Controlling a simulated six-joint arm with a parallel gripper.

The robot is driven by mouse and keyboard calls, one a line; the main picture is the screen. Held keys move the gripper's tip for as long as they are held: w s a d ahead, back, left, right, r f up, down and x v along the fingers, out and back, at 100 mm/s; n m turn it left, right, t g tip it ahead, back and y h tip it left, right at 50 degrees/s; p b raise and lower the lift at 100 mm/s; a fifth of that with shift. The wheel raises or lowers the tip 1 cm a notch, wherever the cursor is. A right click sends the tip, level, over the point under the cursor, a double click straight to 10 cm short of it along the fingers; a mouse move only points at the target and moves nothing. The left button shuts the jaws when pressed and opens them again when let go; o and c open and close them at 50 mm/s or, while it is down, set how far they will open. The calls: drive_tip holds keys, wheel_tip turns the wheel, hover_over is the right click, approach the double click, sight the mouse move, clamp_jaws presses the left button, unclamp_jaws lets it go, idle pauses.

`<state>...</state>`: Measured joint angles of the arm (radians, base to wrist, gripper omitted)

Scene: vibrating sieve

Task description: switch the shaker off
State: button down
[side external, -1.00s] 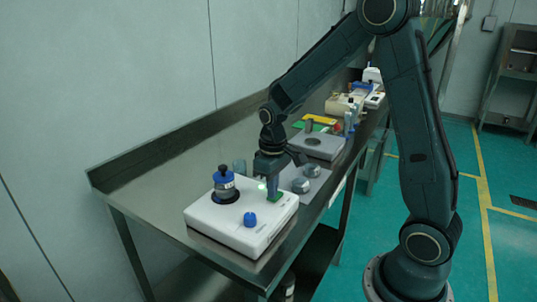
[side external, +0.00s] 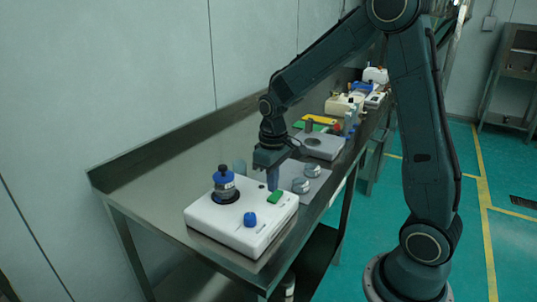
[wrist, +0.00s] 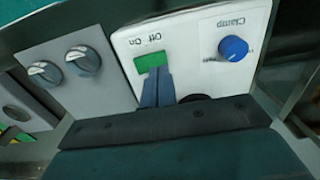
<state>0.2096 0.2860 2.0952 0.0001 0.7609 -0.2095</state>
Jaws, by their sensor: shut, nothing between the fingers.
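The white shaker base (side external: 235,232) sits on the steel bench, with a jar-like vessel with a blue top (side external: 224,184) standing in a dark ring on it. A green rocker switch (side external: 274,197) is on its right part. In the wrist view, the green switch (wrist: 151,61) lies beside the "Off" and "On" labels; its tilt is too small to tell. A blue clamp knob (side external: 250,219) is nearer the front, and shows in the wrist view (wrist: 233,48). My gripper (side external: 272,188) is shut and empty, fingers pointing down just behind the switch. Contact cannot be told.
A grey plate with two round metal knobs (side external: 301,186) stands behind the shaker. Farther back are a grey block (side external: 319,145) and several devices. The bench's left side is clear, with a wall behind.

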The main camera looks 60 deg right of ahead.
sight(273, 198)
wheel_tip(273, 198, up, 5)
drive_tip(key=shift+f, duration=0.15)
idle(0.6)
drive_tip(key=s+a+r+t, duration=0.2)
drive_tip(key=s+a+r, duration=0.2)
drive_tip(key=s, duration=0.5)
drive_tip(key=s+a+r+t, duration=0.3)
drive_tip(key=s+r, duration=0.3)
drive_tip(key=s, duration=0.3)
drive_tip(key=shift+a+t, duration=0.3)
drive_tip(key=shift+a, duration=0.05)
idle(0.9)
